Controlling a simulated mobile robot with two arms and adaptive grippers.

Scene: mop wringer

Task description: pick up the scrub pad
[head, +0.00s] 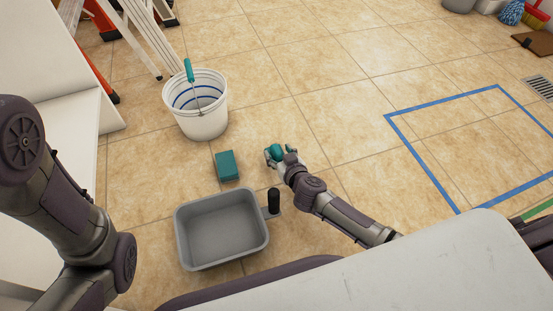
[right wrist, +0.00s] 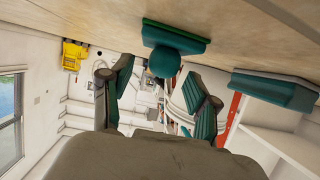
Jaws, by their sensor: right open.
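The scrub pad, a flat dark green pad (right wrist: 178,37) with a round teal knob (right wrist: 165,62), lies on the floor in the right wrist view, where the floor is at the top. In the head view its teal knob (head: 277,151) shows at my right gripper (head: 281,155), and the gripper hides most of the pad. My right gripper (right wrist: 163,88) is open, with a finger on either side of the knob in the right wrist view. I see no contact. My left arm shows at the left of the head view, but its gripper is out of view.
A teal block (head: 228,165) lies left of the pad and also shows in the right wrist view (right wrist: 276,90). A grey basin (head: 180,227) with a black handle stands nearer. A white bucket (head: 202,120) stands behind. Blue tape (head: 440,100) marks open floor at right.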

